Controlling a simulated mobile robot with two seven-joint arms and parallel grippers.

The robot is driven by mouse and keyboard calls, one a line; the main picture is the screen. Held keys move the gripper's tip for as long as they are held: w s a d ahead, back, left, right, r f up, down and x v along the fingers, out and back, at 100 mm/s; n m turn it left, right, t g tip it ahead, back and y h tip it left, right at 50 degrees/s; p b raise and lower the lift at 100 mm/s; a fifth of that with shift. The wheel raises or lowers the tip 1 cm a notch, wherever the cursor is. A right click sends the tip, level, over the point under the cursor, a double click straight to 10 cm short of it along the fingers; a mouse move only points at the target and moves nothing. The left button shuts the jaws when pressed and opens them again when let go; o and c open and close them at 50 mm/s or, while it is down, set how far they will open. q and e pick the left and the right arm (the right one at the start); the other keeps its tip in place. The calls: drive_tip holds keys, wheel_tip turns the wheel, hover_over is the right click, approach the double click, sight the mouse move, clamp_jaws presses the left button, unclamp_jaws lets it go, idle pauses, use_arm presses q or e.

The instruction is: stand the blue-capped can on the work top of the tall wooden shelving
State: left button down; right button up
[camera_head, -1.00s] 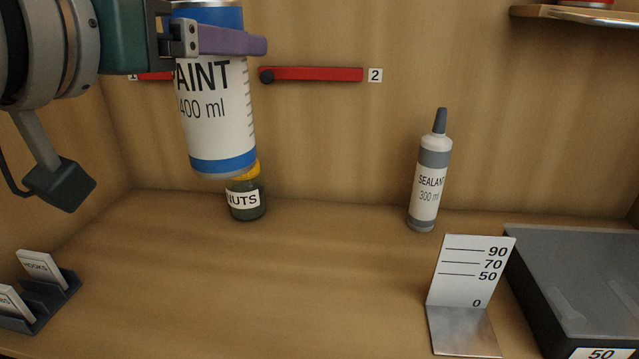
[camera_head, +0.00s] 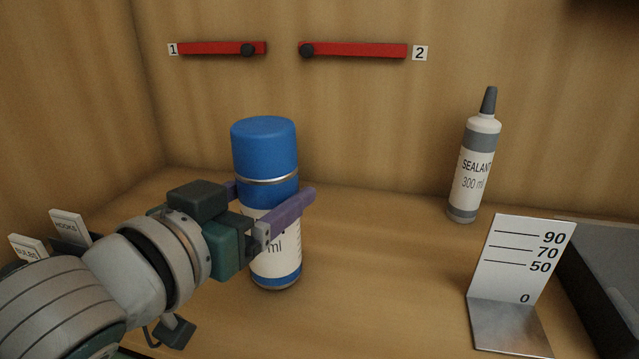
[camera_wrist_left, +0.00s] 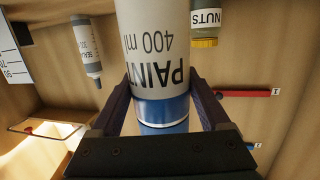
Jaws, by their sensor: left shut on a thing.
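The blue-capped can (camera_head: 265,150), with a white PAINT label and a blue band at its foot, is upright over the wooden work top (camera_head: 385,270) at left of centre in the head view. My left gripper (camera_head: 271,196) is shut on it, one purple finger on each side below the cap. The can's foot is at or just above the work top; I cannot tell if it touches. In the left wrist view the can (camera_wrist_left: 155,50) appears inverted between the fingers, its foot cut off. My right gripper is not in view.
A sealant tube (camera_head: 473,165) stands at the back right. A bent metal height gauge (camera_head: 520,270) and a dark box (camera_head: 605,275) are at right. A nuts jar (camera_wrist_left: 206,25) shows in the wrist view. Card holders (camera_head: 70,238) are at left. Red bars (camera_head: 360,50) are on the back wall.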

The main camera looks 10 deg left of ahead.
use_arm(q)
drive_tip(key=shift+f, duration=0.2)
drive_tip(key=shift+f, duration=0.15)
unclamp_jaws()
drive_tip(key=shift+s, duration=0.25)
drive_tip(key=v, duration=1.1)
drive_tip(key=s+a+f+g+y, duration=0.1)
drive_tip(key=s+f+g, duration=0.4)
drive_tip(key=s+g, duration=0.1)
drive_tip(key=s+a+f+g+y, duration=0.2)
drive_tip(key=s+f+g, duration=0.3)
drive_tip(key=s, duration=0.4)
drive_tip(key=shift+n+g, duration=0.3)
drive_tip(key=shift+g, duration=0.3)
